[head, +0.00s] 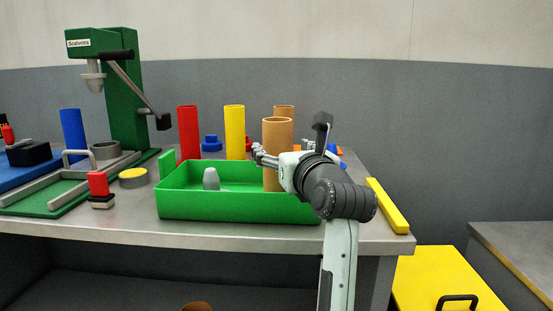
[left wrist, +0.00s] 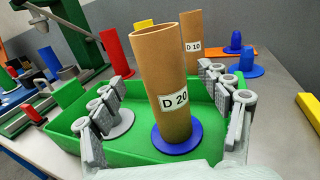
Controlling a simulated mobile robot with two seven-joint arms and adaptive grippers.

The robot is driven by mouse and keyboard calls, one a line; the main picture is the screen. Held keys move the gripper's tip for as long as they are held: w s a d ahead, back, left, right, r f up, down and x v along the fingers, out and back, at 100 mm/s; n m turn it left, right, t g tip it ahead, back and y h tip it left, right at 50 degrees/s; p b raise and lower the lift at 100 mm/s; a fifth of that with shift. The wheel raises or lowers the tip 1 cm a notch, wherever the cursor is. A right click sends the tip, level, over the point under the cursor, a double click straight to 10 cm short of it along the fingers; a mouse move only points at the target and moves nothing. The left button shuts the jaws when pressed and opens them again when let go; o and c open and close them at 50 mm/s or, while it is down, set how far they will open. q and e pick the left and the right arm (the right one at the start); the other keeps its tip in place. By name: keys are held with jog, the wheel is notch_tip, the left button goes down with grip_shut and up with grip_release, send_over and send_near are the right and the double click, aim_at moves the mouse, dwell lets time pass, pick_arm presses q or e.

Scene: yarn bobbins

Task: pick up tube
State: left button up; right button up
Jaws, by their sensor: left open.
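A brown cardboard tube labelled "D 20" (left wrist: 162,75) stands upright on a blue round base (left wrist: 177,138) in the green tray (left wrist: 60,138). In the head view this tube (head: 277,140) rises from the tray's right part, its lower end partly hidden by the tray wall. My left gripper (head: 281,151) is open around it. In the left wrist view the gripper's (left wrist: 170,112) grey fingers stand on either side of the tube, with visible gaps. A second brown tube, "D 10" (left wrist: 190,40), stands behind it. My right gripper is not in view.
A grey cone peg (head: 211,179) stands in the tray's left part. Red (head: 188,132), yellow (head: 234,132) and blue (head: 73,134) tubes stand behind and left. A green press (head: 125,95) stands at the back left. A yellow bar (head: 387,205) lies along the table's right edge.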

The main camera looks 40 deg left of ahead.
pick_arm(q)
jog(key=p+x, duration=0.1)
jog(key=x, duration=0.4)
jog(key=shift+w, duration=0.15)
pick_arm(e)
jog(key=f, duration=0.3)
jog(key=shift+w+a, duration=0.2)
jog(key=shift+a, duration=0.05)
pick_arm(q)
jog(key=shift+c, duration=0.5)
jog(key=c, duration=1.3)
jog(key=shift+r, duration=0.1)
